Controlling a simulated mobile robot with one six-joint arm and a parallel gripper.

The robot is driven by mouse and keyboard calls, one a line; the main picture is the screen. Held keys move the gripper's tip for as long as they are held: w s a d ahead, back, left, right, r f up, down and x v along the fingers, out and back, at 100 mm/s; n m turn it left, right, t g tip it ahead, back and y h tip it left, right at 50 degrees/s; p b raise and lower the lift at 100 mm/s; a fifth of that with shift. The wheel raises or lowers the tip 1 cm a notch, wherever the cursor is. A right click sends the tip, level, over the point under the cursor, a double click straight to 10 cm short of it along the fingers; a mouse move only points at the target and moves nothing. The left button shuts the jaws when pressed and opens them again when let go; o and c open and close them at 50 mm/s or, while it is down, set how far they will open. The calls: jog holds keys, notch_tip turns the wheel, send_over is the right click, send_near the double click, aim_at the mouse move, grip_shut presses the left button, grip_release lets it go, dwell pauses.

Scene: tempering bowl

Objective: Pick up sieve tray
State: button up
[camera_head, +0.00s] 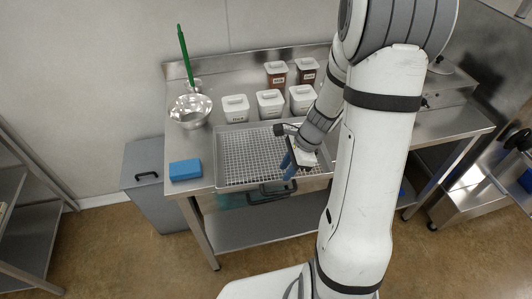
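The sieve tray (240,160) is a rectangular metal tray with a white mesh bottom. It lies flat on the steel table in the head view, near the front edge, with a dark handle (265,191) on its front side. My gripper (289,172) is over the right front part of the tray, close to the handle. Its blue fingers point down. I cannot tell whether they touch the tray or how far apart they are. My arm hides the tray's right side.
Several lidded containers (236,108) stand behind the tray. A blue block (185,169) lies left of the tray. A grey bin (150,180) stands left of the table (212,92).

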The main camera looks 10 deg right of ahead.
aim_at(280, 178)
jog(key=x, duration=0.5)
jog(key=shift+w+f, duration=0.15)
jog(key=shift+c, duration=0.5)
grip_shut()
